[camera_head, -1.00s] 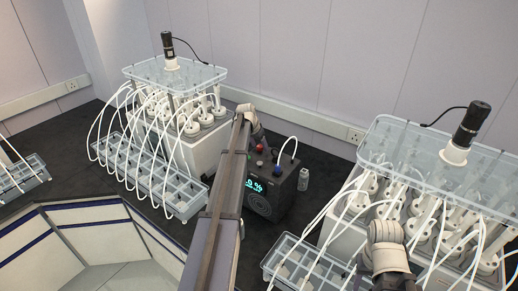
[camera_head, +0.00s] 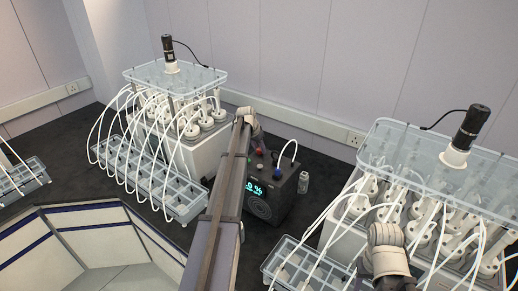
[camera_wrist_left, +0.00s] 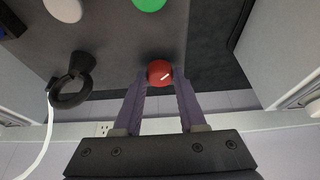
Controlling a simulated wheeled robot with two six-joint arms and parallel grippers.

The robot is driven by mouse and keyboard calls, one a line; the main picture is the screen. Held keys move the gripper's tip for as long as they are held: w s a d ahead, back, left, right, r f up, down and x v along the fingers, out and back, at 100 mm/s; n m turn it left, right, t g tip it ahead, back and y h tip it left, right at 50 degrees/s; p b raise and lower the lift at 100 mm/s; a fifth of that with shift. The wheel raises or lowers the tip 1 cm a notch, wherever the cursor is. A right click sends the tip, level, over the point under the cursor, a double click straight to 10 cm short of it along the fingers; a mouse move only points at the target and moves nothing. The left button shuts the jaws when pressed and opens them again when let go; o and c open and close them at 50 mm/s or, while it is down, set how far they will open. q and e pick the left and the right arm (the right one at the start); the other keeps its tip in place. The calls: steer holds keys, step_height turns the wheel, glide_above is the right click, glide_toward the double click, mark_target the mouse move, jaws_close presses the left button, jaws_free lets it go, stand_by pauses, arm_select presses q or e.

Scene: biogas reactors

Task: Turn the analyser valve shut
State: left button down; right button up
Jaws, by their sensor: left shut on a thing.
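The analyser (camera_head: 266,200) is a dark box with a lit green display, standing on the black bench between two reactor racks. In the left wrist view a round red knob (camera_wrist_left: 159,71) with a white line sits on its panel; the line is slightly tilted from the horizontal in the picture. My left gripper (camera_wrist_left: 160,83) is shut on this knob, one finger on each side. In the head view my left arm crosses in front of the analyser and hides part of it.
A green knob (camera_wrist_left: 150,3), a white knob (camera_wrist_left: 63,9) and a black fitting (camera_wrist_left: 73,82) with a white tube are on the same panel. A small bottle (camera_head: 303,182) stands right of the analyser. Reactor racks with tubes stand left (camera_head: 175,78) and right (camera_head: 440,165).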

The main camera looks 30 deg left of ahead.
arm_select(q)
steer(key=n, duration=0.2)
steer(key=n+y, duration=0.1)
steer(key=shift+d+n+y, duration=0.15)
steer(key=shift+n+y, duration=0.15)
steer(key=shift+n, duration=0.1)
steer(key=n+y, duration=0.1)
steer(key=n, duration=0.1)
steer(key=n+g, duration=0.1)
steer(key=n, duration=0.2)
steer(key=shift+w+d+y, duration=0.1)
steer(key=shift+y, duration=0.3)
steer(key=n+g, duration=0.1)
steer(key=n, duration=0.1)
steer(key=n+y, duration=0.1)
steer(key=n, duration=0.2)
steer(key=shift+w+g, duration=0.15)
steer(key=shift+g, duration=0.25)
steer(key=shift+d+n+g, duration=0.1)
steer(key=shift+n+g, duration=0.6)
steer(key=shift+n, duration=1.3)
steer(key=shift+c, duration=2.4)
jaws_free()
steer(key=shift+y, duration=0.3)
steer(key=shift+r, duration=0.1)
